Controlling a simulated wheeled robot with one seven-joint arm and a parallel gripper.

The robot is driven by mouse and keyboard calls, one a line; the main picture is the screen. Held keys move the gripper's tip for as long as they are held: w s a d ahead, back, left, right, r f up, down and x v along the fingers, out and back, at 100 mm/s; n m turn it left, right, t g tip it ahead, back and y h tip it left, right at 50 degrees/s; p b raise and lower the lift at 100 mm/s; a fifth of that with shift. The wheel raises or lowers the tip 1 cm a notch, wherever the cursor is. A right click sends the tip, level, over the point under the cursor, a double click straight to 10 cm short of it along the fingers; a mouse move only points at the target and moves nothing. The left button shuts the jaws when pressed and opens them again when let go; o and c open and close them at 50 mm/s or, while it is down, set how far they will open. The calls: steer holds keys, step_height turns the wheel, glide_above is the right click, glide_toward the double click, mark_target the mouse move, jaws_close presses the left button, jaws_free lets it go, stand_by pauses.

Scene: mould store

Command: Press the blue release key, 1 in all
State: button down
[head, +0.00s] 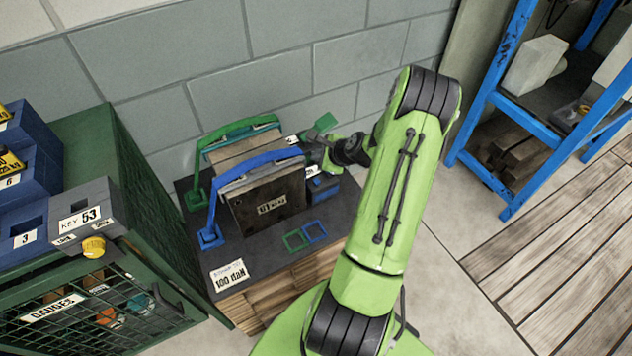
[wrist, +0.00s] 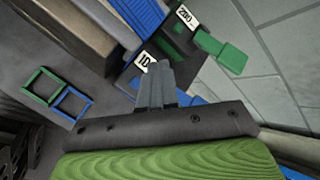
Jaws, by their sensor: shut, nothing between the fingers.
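A small blue part, which looks like the blue release key (head: 322,186), sits at the right end of the blue-handled mould on the dark bench top. In the wrist view, blue bits (wrist: 195,100) show just beyond my fingers, mostly hidden by them and the gripper body. My gripper (head: 322,158) is shut and empty, with its fingertips close to the white label above the blue part. In the wrist view the closed fingers (wrist: 155,75) point at the dark block with labels. I cannot tell whether they touch it. A green paddle-shaped key (wrist: 225,50) stands farther back.
Green and blue square outlines (head: 304,235) mark the bench top. A green cage (head: 130,190) with blue and grey blocks stands left; a blue rack (head: 505,100) stands right.

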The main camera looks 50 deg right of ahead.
mark_target(318, 183)
step_height(318, 183, down, 8)
steer(key=b, duration=0.5)
steer(key=shift+b, duration=0.4)
stand_by(1.3)
steer(key=shift+f, duration=0.4)
steer(key=shift+f+b, duration=0.45)
steer(key=shift+b, duration=0.1)
stand_by(0.4)
steer(key=shift+r+p, duration=0.8)
steer(key=shift+r, duration=0.1)
step_height(318, 183, up, 5)
steer(key=p, duration=0.4)
